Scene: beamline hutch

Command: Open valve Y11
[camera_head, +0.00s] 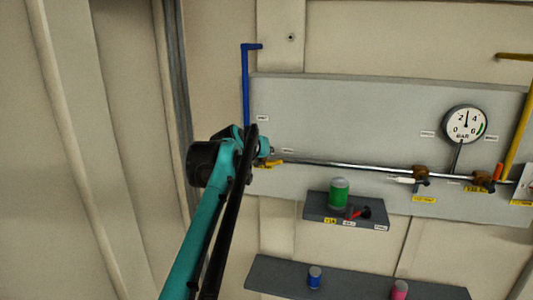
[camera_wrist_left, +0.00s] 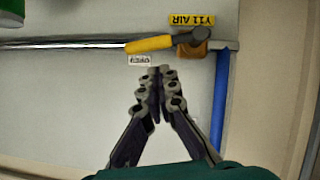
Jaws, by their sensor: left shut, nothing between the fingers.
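Valve Y11 (camera_wrist_left: 195,47) shows in the left wrist view, upside down, as a brass body with a yellow lever (camera_wrist_left: 150,44). The lever points left in that view, roughly along the silver pipe. A yellow label (camera_wrist_left: 191,20) reading Y11 AIR is beside the valve. A small white label (camera_wrist_left: 140,60), apparently reading OPEN, is near the lever's end. My left gripper (camera_wrist_left: 160,72) is shut and empty, its fingertips close to the lever and apparently apart from it. In the head view my left gripper (camera_head: 264,149) is at the pipe's left end and hides the valve body. My right gripper is not in view.
The grey panel (camera_head: 350,100) carries a blue pipe (camera_head: 246,85), a pressure gauge (camera_head: 465,125) and other valves (camera_head: 420,174) farther right. A lower shelf (camera_head: 360,283) holds blue and pink items.

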